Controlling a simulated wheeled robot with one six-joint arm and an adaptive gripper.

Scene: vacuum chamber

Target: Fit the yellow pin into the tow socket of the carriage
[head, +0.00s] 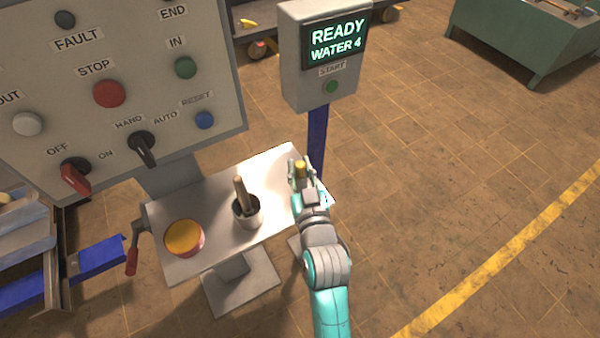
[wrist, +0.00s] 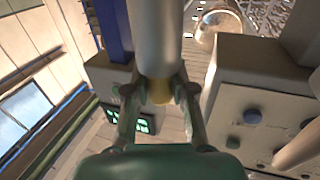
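The yellow pin (head: 300,168) shows its yellow head at the right end of a small metal shelf. In the wrist view the yellow head (wrist: 161,92) is between my fingertips, with a thick grey shank running away from it. My gripper (head: 302,176) has its fingers closed in on both sides of the head; the wrist view also shows both fingers (wrist: 158,97) against it. I cannot tell whether the shank's lower end rests on the shelf. A low wheeled cart (head: 284,18) is cut off at the top edge; I cannot tell if it is the carriage. No tow socket is visible.
The shelf (head: 187,205) also holds a cup (head: 247,216) with a wooden-handled tool (head: 240,192) and a red-rimmed yellow bowl (head: 184,238). A control panel (head: 120,60) stands behind, beside a READY display box (head: 310,90) on a blue post.

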